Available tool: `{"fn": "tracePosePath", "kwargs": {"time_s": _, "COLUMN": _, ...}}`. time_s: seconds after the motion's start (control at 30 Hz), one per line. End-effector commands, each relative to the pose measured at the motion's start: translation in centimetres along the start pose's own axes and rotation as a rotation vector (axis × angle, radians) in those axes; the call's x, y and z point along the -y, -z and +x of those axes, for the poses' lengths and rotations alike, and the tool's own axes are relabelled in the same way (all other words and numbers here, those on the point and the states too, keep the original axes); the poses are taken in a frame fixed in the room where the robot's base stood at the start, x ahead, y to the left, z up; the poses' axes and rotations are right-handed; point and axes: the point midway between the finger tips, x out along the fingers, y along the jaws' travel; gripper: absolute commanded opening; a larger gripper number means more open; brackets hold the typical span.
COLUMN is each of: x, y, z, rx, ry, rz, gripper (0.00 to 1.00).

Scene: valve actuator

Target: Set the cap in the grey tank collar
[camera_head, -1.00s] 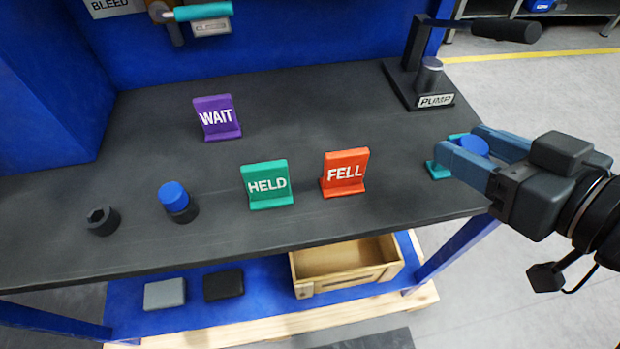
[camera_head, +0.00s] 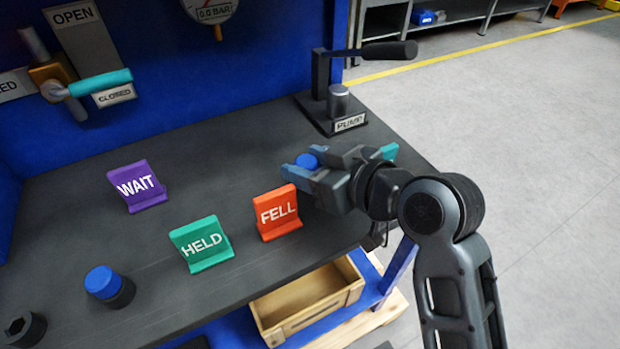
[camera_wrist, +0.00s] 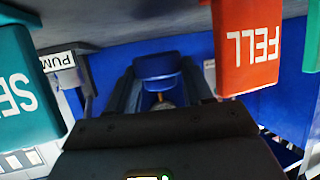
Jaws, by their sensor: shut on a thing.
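A blue cap (camera_head: 307,160) is held between the fingers of my gripper (camera_head: 304,164), above the back right part of the dark bench. It also shows between the fingers in the wrist view (camera_wrist: 157,68). A grey cylinder (camera_head: 338,102) stands on the pump base behind the gripper; I cannot tell if this is the grey tank collar. A dark collar with an open top (camera_head: 26,329) sits at the front left. Another blue cap (camera_head: 102,280) sits on a dark collar (camera_head: 121,296) near it.
The orange FELL sign (camera_head: 277,213) stands close in front of my gripper. The teal HELD sign (camera_head: 201,243) and purple WAIT sign (camera_head: 137,186) stand further left. Another teal sign (camera_head: 390,151) is partly hidden behind my arm. The pump lever (camera_head: 385,51) sticks out at the back. A wooden crate (camera_head: 310,300) lies below.

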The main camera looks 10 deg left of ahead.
Motion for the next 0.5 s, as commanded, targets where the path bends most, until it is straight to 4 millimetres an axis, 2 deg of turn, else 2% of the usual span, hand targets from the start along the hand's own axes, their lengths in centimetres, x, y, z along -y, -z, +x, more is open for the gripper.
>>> {"fn": "tracePosePath", "kwargs": {"time_s": 0.23, "x": 0.0, "y": -3.2, "z": 1.2, "rx": 0.004, "ry": 0.0, "rz": 0.003, "gripper": 0.22}}
{"fn": "tracePosePath", "kwargs": {"time_s": 0.5, "x": 0.0, "y": -3.5, "z": 1.3, "rx": 0.001, "ry": -0.001, "rz": 0.0, "gripper": 0.22}}
